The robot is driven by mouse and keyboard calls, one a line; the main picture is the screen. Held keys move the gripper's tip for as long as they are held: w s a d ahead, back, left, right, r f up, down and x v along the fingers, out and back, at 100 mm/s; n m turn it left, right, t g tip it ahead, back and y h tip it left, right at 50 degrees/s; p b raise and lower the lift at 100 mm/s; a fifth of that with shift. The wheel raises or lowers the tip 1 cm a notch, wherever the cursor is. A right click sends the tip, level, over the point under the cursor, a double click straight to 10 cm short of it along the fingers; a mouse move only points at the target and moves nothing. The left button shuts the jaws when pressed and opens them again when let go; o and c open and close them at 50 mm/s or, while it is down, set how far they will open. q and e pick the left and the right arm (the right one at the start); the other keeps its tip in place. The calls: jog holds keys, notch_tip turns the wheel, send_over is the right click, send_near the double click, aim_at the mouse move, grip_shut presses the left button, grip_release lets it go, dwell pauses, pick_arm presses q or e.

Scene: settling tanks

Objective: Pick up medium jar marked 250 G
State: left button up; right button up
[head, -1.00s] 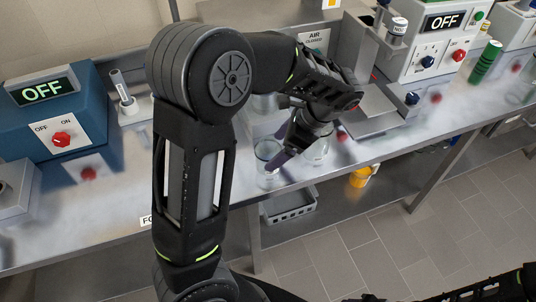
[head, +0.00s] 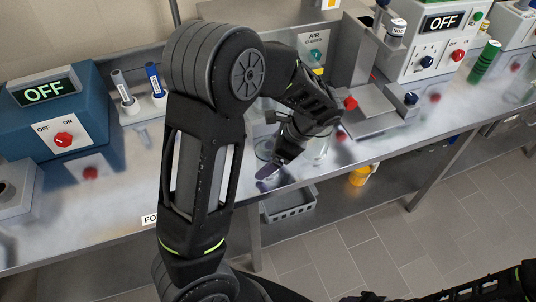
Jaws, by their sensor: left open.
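My left gripper (head: 270,178) reaches down over the front part of the bench, its purple-grey fingertips low near the bench top. It is open. A clear glass vessel (head: 264,149) stands just behind and left of the fingers, partly covered by them. Another clear glass vessel (head: 320,148) stands to the right of the gripper, partly hidden by my wrist. No 250 G marking can be read on either, so I cannot tell which is the medium jar. My right gripper is not in view.
A metal stand (head: 365,108) and white OFF unit (head: 430,50) stand right. A grey basket (head: 290,205) and yellow container (head: 360,176) sit below the bench.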

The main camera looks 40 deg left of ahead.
pick_arm(q)
jog(key=c, duration=1.6)
jog(key=shift+r, duration=0.15)
